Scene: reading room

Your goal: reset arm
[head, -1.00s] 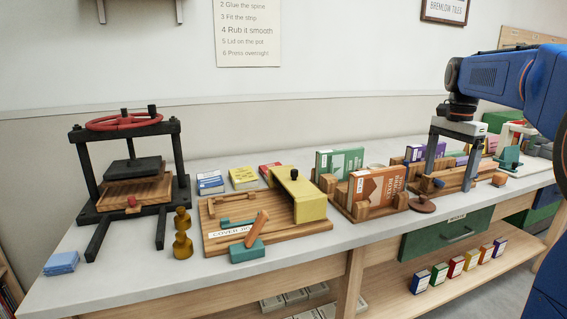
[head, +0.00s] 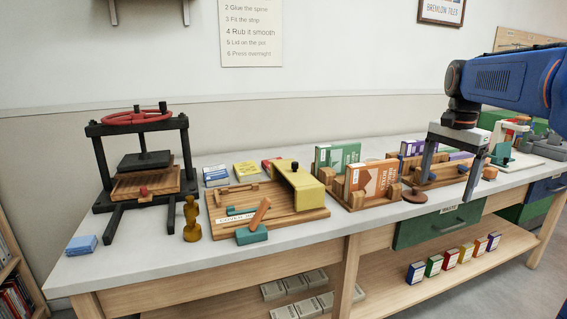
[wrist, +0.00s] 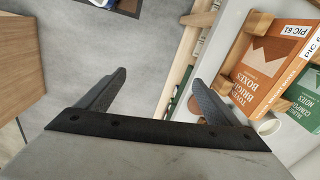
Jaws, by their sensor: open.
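My gripper (head: 446,178) hangs from the blue arm at the right of the head view, pointing down. Its two fingers are spread wide with nothing between them. It is near the front edge of the workbench (head: 330,222), right of the orange book (head: 374,180). In the wrist view both fingers of my gripper (wrist: 160,100) stand apart over grey floor. The orange book (wrist: 266,72) and a green book (wrist: 304,98) lie to the right of the fingers there, apart from them.
On the bench stand a black press with a red wheel (head: 138,118), a wooden board with a yellow block (head: 300,190), a teal-based tool (head: 252,236) and a blue pad (head: 82,245). A green drawer (head: 438,228) and a lower shelf with small boxes (head: 450,258) are below.

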